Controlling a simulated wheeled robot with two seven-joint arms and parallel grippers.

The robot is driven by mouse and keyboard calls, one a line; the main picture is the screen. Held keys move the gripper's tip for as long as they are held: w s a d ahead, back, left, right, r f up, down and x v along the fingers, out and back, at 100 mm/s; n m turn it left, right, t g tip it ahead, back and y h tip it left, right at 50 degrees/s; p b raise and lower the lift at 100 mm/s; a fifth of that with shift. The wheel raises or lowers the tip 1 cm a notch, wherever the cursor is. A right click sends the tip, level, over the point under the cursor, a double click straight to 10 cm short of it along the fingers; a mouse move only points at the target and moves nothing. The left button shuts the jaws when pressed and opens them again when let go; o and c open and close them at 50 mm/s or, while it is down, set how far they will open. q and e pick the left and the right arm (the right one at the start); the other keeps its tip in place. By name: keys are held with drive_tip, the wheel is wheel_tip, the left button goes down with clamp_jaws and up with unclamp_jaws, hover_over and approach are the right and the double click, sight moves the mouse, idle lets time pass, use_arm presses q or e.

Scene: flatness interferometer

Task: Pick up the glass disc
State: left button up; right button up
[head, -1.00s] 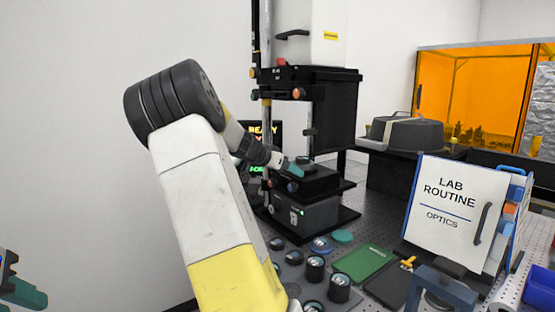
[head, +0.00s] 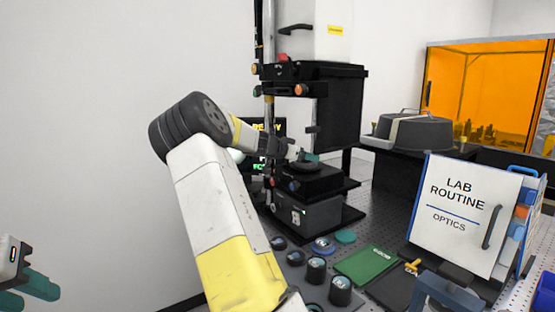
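My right arm reaches up from the bottom middle, and its gripper (head: 303,156) is at the stage of the black instrument (head: 312,180). A teal fingertip shows beside a dark round piece (head: 306,166) on the stage. Whether the fingers are closed on anything is too small to tell. I cannot make out a clear glass disc; it may be at the stage, partly hidden by the gripper. My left gripper (head: 25,290) is at the lower left edge, its teal fingers apart and empty, far from the instrument.
Several round optics lie on the bench, with a teal disc (head: 345,236) and a blue-rimmed disc (head: 323,246). A green booklet (head: 366,265) lies nearby. A "LAB ROUTINE" board (head: 462,215) stands at the right. A dark domed case (head: 408,132) stands behind.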

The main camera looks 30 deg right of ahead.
drive_tip(key=c, duration=1.5)
drive_tip(key=shift+o, duration=0.2)
